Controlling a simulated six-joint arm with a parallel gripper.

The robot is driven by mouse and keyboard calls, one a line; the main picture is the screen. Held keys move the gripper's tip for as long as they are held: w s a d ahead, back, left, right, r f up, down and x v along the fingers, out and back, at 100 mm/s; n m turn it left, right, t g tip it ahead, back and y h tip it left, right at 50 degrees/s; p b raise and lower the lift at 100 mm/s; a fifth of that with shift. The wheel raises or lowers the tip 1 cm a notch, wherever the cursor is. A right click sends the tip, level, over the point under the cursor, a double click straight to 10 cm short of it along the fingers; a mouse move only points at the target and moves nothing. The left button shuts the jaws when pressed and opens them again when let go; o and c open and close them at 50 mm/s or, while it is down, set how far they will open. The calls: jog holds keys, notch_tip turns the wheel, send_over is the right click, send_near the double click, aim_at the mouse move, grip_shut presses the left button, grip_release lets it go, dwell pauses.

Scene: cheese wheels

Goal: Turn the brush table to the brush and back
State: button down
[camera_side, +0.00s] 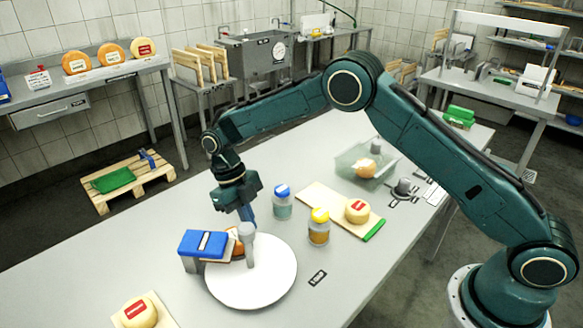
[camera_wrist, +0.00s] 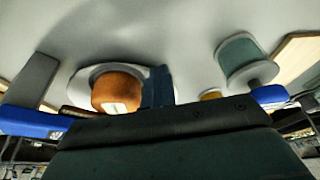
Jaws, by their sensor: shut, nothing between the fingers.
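The brush table is a white round disc (camera_side: 262,283) with an upright grey peg (camera_side: 247,240) near its back edge. It also shows, partly, in the wrist view (camera_wrist: 90,73). The brush (camera_side: 203,243) is a blue block on a grey stand at the disc's left. An orange cheese wheel (camera_side: 238,250) sits at the disc's back, partly hidden by peg and brush; it shows in the wrist view (camera_wrist: 118,92). My gripper (camera_side: 249,213) is shut and empty, its blue fingers pointing down just behind the peg. I cannot tell whether they touch it. The fingers also show in the wrist view (camera_wrist: 157,88).
A blue-lidded jar (camera_side: 282,206) and a yellow-lidded jar (camera_side: 319,229) stand to the right. Beyond them a board (camera_side: 330,203) holds a pale cheese (camera_side: 357,211). A clear tub (camera_side: 350,167) is further back. Another cheese (camera_side: 139,313) lies front left.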

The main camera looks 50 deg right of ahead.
jog(key=shift+s+f, duration=0.15)
jog(key=shift+s+d, duration=0.1)
jog(key=shift+d, duration=0.5)
jog(key=d, duration=0.2)
jog(key=shift+s+d+r, duration=0.1)
jog(key=shift+d+r, duration=0.25)
jog(key=a+r, duration=0.3)
jog(key=r, duration=0.6)
jog(key=shift+w, duration=0.3)
